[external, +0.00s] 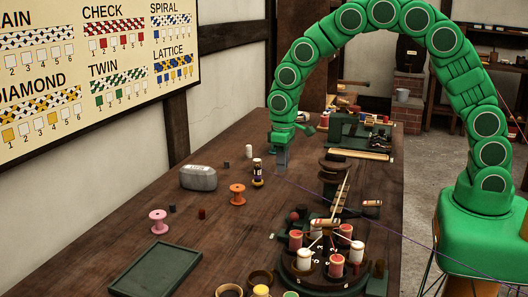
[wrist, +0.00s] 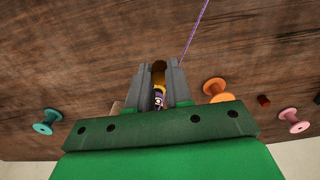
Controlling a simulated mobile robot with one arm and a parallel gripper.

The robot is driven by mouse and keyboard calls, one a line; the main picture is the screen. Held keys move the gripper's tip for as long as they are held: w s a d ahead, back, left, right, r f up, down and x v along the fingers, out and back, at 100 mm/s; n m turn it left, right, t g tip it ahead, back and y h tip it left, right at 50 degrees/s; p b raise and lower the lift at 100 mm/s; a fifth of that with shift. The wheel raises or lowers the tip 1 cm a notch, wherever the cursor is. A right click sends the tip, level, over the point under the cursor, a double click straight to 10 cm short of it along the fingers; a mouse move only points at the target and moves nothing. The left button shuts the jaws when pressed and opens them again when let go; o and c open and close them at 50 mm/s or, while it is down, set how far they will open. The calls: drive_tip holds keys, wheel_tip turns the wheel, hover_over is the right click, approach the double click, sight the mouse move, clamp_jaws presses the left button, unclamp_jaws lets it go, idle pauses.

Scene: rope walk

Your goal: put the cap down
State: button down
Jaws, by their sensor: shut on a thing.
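My gripper (external: 282,160) points down above the bench, close beside a small bobbin (external: 257,170) with a white top, a purple band and a yellow base. In the wrist view my grey fingers (wrist: 158,78) are nearly together. Something purple and white (wrist: 158,99) shows in the gap between the fingers, probably the bobbin. In the external view the fingers hide what they hold.
A grey block (external: 198,178), an orange spool (external: 237,194) and a pink spool (external: 158,221) stand on the bench. An empty green tray (external: 155,270) lies at the front. A round carousel (external: 322,270) with several bobbins stands at right. A purple thread (wrist: 194,40) runs away from the gripper area.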

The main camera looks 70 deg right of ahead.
drive_tip(key=shift+d, duration=0.25)
drive_tip(key=shift+s+d, duration=0.2)
drive_tip(key=s+d+r+m, duration=0.2)
drive_tip(key=s+d+r, duration=0.2)
drive_tip(key=s+d, duration=0.8)
drive_tip(key=s+d+r+m, duration=0.1)
drive_tip(key=s+d, duration=0.1)
drive_tip(key=s, duration=1.7)
drive_tip(key=shift+w+d+f, duration=1)
drive_tip(key=shift+w+f, duration=0.6)
drive_tip(key=shift+w, duration=0.55)
drive_tip(key=shift+w+d+f, duration=0.95)
drive_tip(key=shift+w+f, duration=0.6)
drive_tip(key=shift+w, duration=0.55)
drive_tip(key=shift+w+d+f, duration=1)
drive_tip(key=shift+w+f, duration=0.6)
drive_tip(key=shift+w, duration=0.55)
drive_tip(key=shift+w+f, duration=0.15)
drive_tip(key=shift+f, duration=1.55)
drive_tip(key=shift+f, duration=0.15)
